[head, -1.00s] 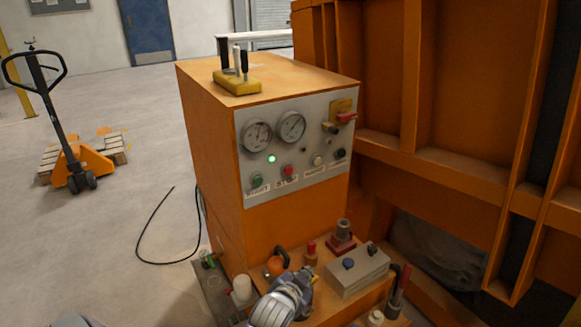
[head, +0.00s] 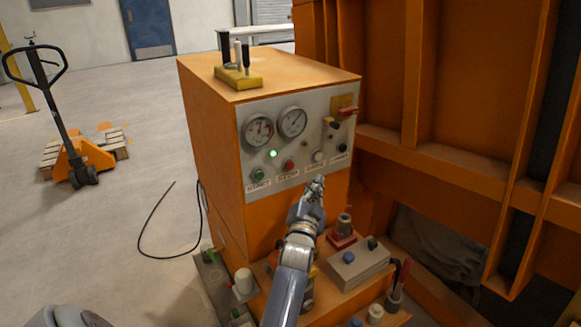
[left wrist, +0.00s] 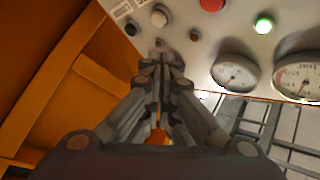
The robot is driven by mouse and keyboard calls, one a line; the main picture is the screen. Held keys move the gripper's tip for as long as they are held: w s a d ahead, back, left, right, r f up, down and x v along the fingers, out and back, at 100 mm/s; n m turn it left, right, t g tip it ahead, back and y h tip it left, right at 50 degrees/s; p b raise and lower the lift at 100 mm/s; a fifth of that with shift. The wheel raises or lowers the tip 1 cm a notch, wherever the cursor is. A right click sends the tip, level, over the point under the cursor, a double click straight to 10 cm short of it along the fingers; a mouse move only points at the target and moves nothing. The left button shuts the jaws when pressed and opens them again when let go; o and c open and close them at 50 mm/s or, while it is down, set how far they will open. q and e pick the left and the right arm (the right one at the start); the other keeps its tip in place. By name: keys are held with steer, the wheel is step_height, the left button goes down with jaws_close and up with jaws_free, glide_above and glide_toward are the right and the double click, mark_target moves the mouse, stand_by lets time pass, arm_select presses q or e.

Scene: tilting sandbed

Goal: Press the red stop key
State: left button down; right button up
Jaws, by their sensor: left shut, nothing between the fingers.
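The red stop key (head: 290,165) is a small round button low on the grey front panel (head: 302,132) of the orange cabinet. It shows at the top edge of the left wrist view (left wrist: 212,4), partly cut off. My left gripper (head: 318,183) is shut and empty. Its fingertips are in front of the panel's lower edge, below and right of the red key in the head view, apart from it. In the left wrist view the fingertips (left wrist: 158,48) point toward the panel, near the white button. My right gripper is not in view.
A green button (head: 258,175) is left of the red key, and a white button (head: 318,156) and black knob (head: 342,148) are right. A lit green lamp (head: 273,154) and two gauges are above. A grey box (head: 358,264) and posts stand on the ledge below.

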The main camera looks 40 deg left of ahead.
mark_target(289, 165)
arm_select(q)
steer(key=w+a+b, duration=0.2)
steer(key=w+a, duration=0.1)
steer(key=a, duration=0.5)
steer(key=shift+w, duration=0.2)
steer(key=shift+a, duration=0.2)
stand_by(1.4)
steer(key=shift+w+a, duration=0.15)
steer(key=shift+a, duration=0.1)
steer(key=shift+w+a+b, duration=0.15)
steer(key=shift+a+b, duration=0.15)
steer(key=shift+a, duration=0.2)
stand_by(0.7)
steer(key=shift+d, duration=0.2)
steer(key=shift+s+d+p, duration=0.35)
steer(key=shift+d, duration=0.35)
steer(key=shift+d, duration=0.1)
